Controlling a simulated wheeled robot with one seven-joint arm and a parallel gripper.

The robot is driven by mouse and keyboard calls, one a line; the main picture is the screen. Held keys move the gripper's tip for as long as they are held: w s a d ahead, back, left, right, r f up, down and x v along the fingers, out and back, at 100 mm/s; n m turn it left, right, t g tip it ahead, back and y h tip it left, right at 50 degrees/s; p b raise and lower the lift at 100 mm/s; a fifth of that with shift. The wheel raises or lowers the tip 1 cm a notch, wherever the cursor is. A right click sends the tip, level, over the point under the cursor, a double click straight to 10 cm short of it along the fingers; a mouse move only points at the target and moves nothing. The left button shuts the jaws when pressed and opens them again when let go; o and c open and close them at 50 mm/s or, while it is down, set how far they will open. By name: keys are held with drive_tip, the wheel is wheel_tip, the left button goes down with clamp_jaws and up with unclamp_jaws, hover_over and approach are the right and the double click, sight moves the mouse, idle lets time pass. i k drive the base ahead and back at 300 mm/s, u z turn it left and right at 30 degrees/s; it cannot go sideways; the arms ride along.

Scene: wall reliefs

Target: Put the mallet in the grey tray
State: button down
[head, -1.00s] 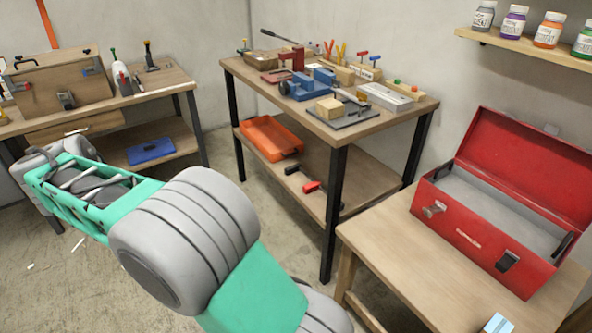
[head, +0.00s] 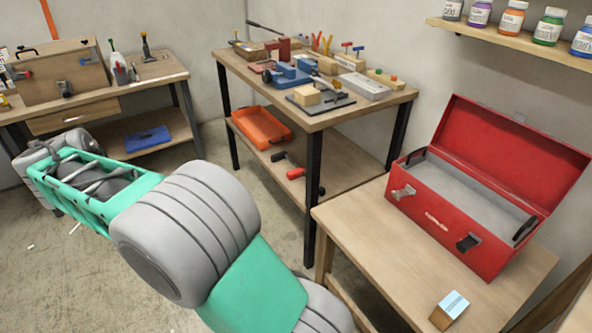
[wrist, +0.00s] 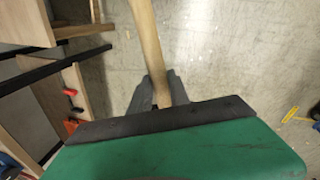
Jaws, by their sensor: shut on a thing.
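In the wrist view my gripper (wrist: 160,92) is shut on a pale wooden handle (wrist: 146,40), which I take to be the mallet's. The handle runs up out of the frame, so the mallet's head is out of sight. I cannot make out the gripper or mallet in the head view, where my arm fills the lower left. A grey tray (head: 470,190) shows inside the open red toolbox (head: 432,222) on the right-hand table. The tray looks empty, and its near side is partly hidden by the toolbox wall.
The toolbox lid (head: 520,150) stands open at the back. A small block (head: 449,311) lies on the near table (head: 385,240). The middle bench (head: 380,105) is crowded with tools; an orange tray (head: 262,127) sits on its lower shelf. Jars line a wall shelf (head: 520,37).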

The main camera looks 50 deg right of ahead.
sight(461, 200)
drive_tip(key=z, duration=1.05)
drive_tip(key=i, duration=0.25)
